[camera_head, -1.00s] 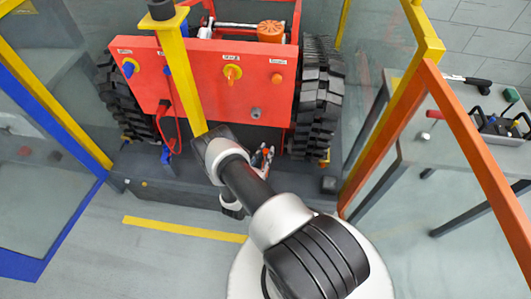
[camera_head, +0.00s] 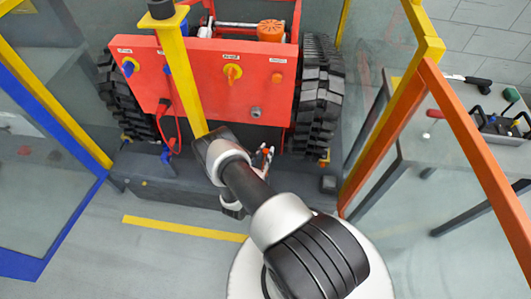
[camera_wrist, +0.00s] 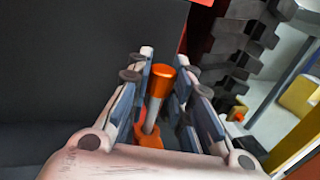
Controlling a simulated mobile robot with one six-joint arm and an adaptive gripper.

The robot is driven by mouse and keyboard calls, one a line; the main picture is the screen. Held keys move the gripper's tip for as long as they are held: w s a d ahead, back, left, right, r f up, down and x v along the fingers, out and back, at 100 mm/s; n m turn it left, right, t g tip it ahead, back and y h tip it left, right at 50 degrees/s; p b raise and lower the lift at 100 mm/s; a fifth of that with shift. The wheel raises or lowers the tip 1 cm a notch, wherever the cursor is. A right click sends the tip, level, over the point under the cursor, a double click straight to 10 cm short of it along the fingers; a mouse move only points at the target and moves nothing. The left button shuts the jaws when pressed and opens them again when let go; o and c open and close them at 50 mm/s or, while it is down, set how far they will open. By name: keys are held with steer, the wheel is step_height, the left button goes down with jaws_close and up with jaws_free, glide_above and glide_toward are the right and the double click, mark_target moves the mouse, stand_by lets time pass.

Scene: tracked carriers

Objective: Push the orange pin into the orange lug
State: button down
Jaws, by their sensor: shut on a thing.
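The orange pin (camera_wrist: 162,82) shows in the wrist view as an orange cap on a bare metal shaft. It stands between the two fingers of my gripper (camera_wrist: 164,62), which is shut on it. Below the shaft is an orange piece (camera_wrist: 150,140), partly hidden by the gripper; it may be the orange lug, and I cannot tell how deep the shaft sits. In the head view my gripper (camera_head: 263,158) is small, low in front of the red carrier, with a bit of orange at its fingers.
The red tracked carrier (camera_head: 213,100) stands behind, with black tracks (camera_head: 318,100). A yellow post (camera_head: 182,85) rises close to my arm. Blue (camera_head: 75,228) and orange (camera_head: 475,150) frames flank the space. A bench with tools (camera_head: 485,108) is at right.

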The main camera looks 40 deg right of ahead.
steer(key=shift+f, duration=0.5)
steer(key=shift+f, duration=0.15)
stand_by(0.5)
steer(key=shift+f, duration=0.65)
steer(key=shift+f, duration=0.9)
steer(key=shift+s+a+f, duration=0.1)
steer(key=shift+s+f, duration=0.2)
steer(key=shift+f, duration=0.25)
stand_by(1.2)
steer(key=c, duration=1.4)
jaws_free()
steer(key=shift+o, duration=0.2)
steer(key=shift+s, duration=0.2)
steer(key=w+r+v, duration=0.1)
steer(key=v, duration=1)
steer(key=shift+a, duration=0.5)
